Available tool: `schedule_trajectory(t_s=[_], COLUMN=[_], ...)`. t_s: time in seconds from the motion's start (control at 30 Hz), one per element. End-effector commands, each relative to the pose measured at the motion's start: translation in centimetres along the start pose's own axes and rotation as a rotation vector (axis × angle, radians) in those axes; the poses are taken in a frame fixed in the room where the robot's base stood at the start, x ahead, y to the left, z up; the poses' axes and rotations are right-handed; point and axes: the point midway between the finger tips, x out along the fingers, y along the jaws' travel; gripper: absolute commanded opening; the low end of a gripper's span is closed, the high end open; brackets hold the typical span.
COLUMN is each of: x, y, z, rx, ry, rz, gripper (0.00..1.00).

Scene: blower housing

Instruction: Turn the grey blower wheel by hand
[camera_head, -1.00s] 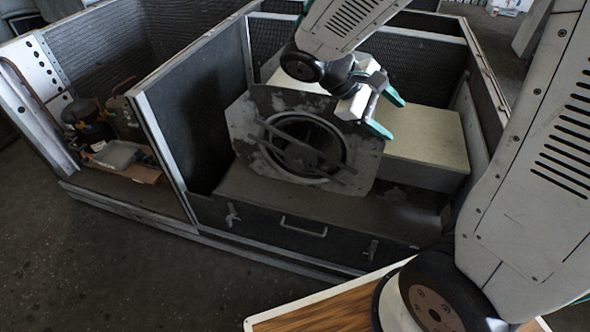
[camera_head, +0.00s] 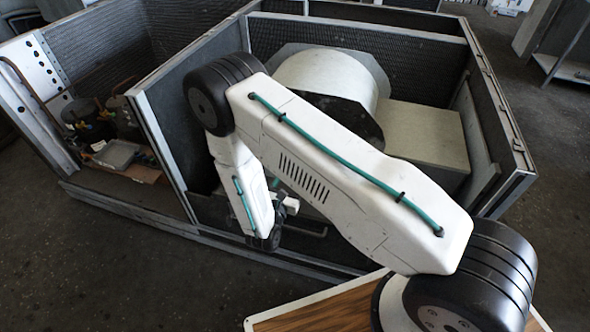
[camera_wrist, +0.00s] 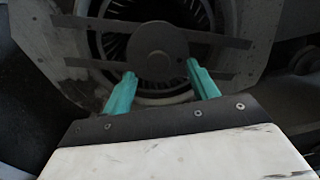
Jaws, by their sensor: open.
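The blower housing (camera_head: 325,75) is a pale curved drum in the open cabinet. In the head view my arm covers its round opening. The wrist view shows its worn grey front plate (camera_wrist: 252,30) and, inside the round opening, the blower wheel (camera_wrist: 113,42) as a ring of dark fins. A dark round disc (camera_wrist: 153,48) and cross bars sit in front of the wheel's middle. My gripper (camera_wrist: 160,69) is open and empty, its two teal fingers apart and pointing at the lower part of the opening. I cannot tell whether the fingertips touch anything.
Cabinet walls (camera_head: 180,110) stand around the housing. A pale board-topped block (camera_head: 425,135) lies to its right. A compartment at left holds tanks and small parts (camera_head: 115,130). A brown wooden surface (camera_head: 335,308) is at the front. Open floor (camera_head: 90,255) lies at front left.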

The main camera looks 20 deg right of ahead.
Motion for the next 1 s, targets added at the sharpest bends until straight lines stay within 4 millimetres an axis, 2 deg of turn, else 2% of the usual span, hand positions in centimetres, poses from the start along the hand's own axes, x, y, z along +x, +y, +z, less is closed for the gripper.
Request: schedule_trajectory(t_s=[0.03,0.17,0.5,0.63,1.0], x=[-0.4,-0.3,4.8,6.3,7.0], y=[0.1,0.3,0.5,0.6,0.7], z=[-1.0,-1.9,-1.9,-2.0,-1.9], rx=[-0.012,-0.023,-0.022,-0.022,-0.023], ry=[0.004,0.009,0.009,0.01,0.01], rz=[0.025,0.053,0.051,0.051,0.053], gripper=[0.59,0.59,0.59,0.59,0.59])
